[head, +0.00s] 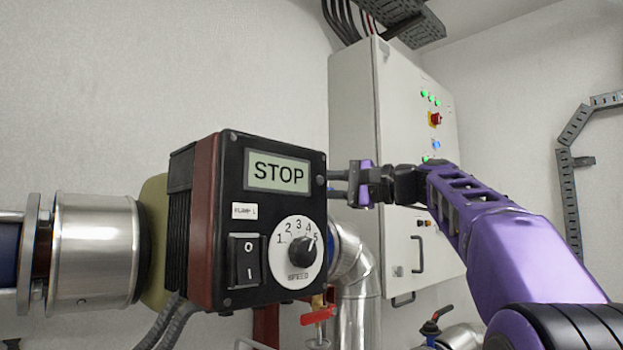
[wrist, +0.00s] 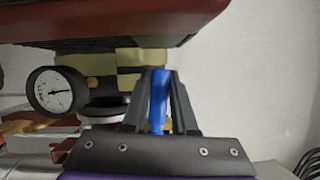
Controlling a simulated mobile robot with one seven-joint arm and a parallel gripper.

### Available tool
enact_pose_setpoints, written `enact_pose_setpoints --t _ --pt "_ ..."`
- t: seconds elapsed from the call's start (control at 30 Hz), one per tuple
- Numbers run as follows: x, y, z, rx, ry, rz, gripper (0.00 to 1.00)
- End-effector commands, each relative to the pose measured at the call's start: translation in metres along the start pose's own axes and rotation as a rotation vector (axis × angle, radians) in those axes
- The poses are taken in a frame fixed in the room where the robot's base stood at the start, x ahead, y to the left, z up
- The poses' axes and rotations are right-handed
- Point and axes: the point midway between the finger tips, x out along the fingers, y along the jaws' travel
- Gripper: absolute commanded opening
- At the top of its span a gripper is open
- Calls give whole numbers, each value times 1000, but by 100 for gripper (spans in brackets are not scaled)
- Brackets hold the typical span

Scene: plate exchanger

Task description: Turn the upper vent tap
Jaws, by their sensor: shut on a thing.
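A narrow blue handle (wrist: 158,100) stands upright between the fingers of my gripper (wrist: 160,78) in the wrist view. The gripper is shut on it. It looks like the handle of the vent tap; the tap's body is mostly hidden behind the fingers. In the head view my gripper (head: 338,185) reaches in from the right, its fingertips close to the right edge of the pump's control box. The blue handle does not show there.
The black control box (head: 228,220) reads STOP and stands left of my gripper. A pressure gauge (wrist: 55,91) sits left of the fingers. A tall cabinet (head: 350,110) stands behind my arm. A red-handled tap (head: 318,315) is lower down, near an insulated pipe (head: 358,300).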

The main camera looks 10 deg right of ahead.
Motion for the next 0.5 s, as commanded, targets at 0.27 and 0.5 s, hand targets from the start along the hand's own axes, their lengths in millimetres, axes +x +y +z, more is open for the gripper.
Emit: enact_pose_setpoints --t 0.27,0.5 --pt "0 8 0 -96 -1 41 0" --pt "0 10 -1 -121 0 52 0"
